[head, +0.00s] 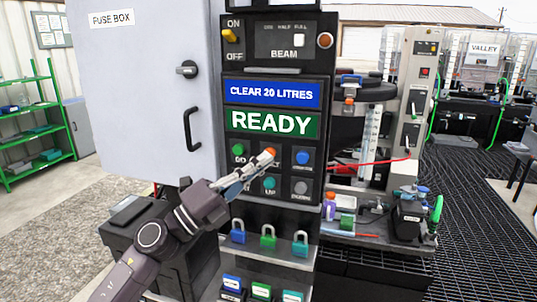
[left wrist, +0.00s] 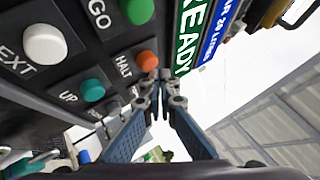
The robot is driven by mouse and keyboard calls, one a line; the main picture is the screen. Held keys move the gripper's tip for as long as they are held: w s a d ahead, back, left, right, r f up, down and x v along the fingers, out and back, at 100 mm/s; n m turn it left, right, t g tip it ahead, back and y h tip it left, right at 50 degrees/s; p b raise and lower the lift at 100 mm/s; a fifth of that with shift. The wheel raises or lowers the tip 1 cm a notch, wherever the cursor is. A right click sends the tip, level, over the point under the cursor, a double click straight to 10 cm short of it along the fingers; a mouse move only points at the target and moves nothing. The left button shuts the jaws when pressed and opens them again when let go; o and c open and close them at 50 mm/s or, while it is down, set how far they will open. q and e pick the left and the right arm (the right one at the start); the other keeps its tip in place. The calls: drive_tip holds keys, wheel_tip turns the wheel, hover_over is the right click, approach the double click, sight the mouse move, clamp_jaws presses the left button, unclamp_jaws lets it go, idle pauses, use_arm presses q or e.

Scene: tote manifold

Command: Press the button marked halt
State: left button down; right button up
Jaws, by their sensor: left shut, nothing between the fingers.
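The halt button is a round orange button (head: 271,152) in the upper row of the black control panel (head: 263,200). In the left wrist view the orange button (left wrist: 147,60) has the label HALT beside it. My left gripper (head: 264,158) is shut and empty, its fingertips in front of the button and partly covering it and its label in the head view. In the left wrist view the closed fingertips (left wrist: 163,78) are right beside the orange button; I cannot tell whether they touch it. My right gripper is not in view.
Close around are a green GO button (head: 238,149), a blue button (head: 303,157), a teal UP button (head: 269,183), a grey button (head: 301,188) and a white button (left wrist: 45,44). A READY display (head: 272,123) is above. Padlocks (head: 268,237) hang below.

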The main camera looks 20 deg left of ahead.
use_arm(q)
drive_tip(key=shift+s, duration=0.35)
drive_tip(key=s, duration=0.5)
drive_tip(key=shift+a, duration=0.1)
idle(0.7)
